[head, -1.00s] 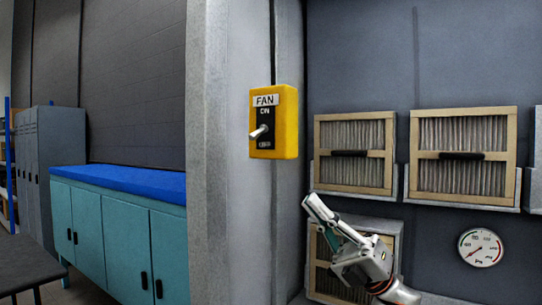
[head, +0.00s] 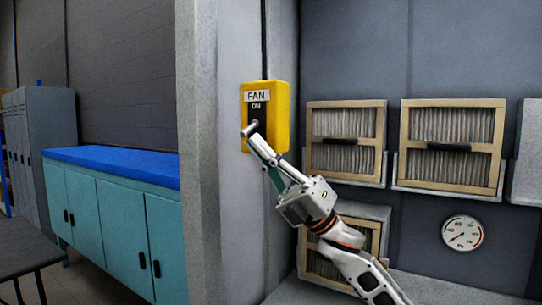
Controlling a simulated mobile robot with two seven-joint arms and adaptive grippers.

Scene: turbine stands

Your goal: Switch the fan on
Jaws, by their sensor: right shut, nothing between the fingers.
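The yellow fan switch box (head: 283,115) is mounted on the grey pillar in the head view. It has a "FAN" label (head: 257,96) and an "ON" mark on its black plate. The metal toggle lever (head: 250,129) sticks out of the plate, below the "ON" mark. My right gripper (head: 259,146) is shut and empty, with its fingertips just below the lever. The tips overlap the lower part of the plate, and I cannot tell whether they touch the lever. My left gripper is not in view.
Framed filters (head: 345,123) with black handles hang on the wall to the right, above a round gauge (head: 462,232). Teal cabinets (head: 122,238) with a blue top stand on the left. The space in front of the pillar is clear apart from my arm.

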